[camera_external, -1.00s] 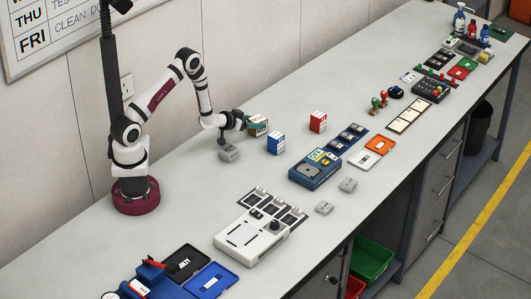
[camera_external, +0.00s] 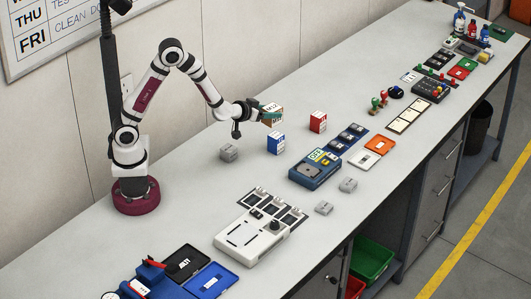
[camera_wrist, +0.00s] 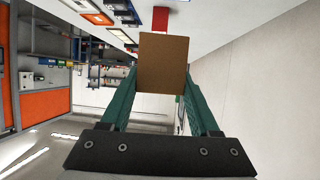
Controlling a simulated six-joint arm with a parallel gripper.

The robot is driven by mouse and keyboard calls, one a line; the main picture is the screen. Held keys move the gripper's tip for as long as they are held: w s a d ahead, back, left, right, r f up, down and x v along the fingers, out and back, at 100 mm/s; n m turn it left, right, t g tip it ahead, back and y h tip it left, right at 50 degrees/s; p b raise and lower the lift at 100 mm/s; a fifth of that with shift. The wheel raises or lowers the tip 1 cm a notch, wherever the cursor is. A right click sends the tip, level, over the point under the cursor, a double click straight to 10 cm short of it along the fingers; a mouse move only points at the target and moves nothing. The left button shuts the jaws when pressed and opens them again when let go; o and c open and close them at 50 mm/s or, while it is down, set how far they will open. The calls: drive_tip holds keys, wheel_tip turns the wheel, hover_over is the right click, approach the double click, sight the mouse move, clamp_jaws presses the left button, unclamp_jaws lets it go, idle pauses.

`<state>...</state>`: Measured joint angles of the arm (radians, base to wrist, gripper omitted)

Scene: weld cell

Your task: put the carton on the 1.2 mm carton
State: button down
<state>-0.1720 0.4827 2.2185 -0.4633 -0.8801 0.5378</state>
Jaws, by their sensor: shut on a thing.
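My gripper (camera_external: 262,112) is shut on a brown carton (camera_external: 271,117) with a white label, held in the air above the bench. In the wrist view the brown carton (camera_wrist: 163,62) sits between the green fingers. A blue-and-white carton (camera_external: 276,143) stands on the bench below the held carton, apart from it. A red-and-white carton (camera_external: 318,121) stands to the right of the blue one. The print on the two standing cartons is too small to read, so I cannot tell which is the 1.2 mm one.
A grey block (camera_external: 229,153) lies left of the blue carton. A blue device (camera_external: 314,170) and a dark tray (camera_external: 348,138) lie to the right. A white device (camera_external: 251,238) stands in front. The bench between the grey block and the wall is clear.

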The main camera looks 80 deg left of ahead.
drive_tip(key=d+r+n, duration=0.1)
drive_tip(key=d+r, duration=0.2)
drive_tip(key=d, duration=0.5)
drive_tip(key=g+y, duration=0.1)
hover_over(273, 137)
wheel_tip(273, 137, down, 7)
drive_tip(key=shift+r, duration=0.2)
drive_tip(key=shift+w+a+f, duration=0.1)
drive_tip(key=shift+a+f, duration=0.05)
drive_tip(key=shift+f, duration=2)
drive_tip(key=shift+c, duration=0.6)
unclamp_jaws()
drive_tip(key=shift+f, duration=0.15)
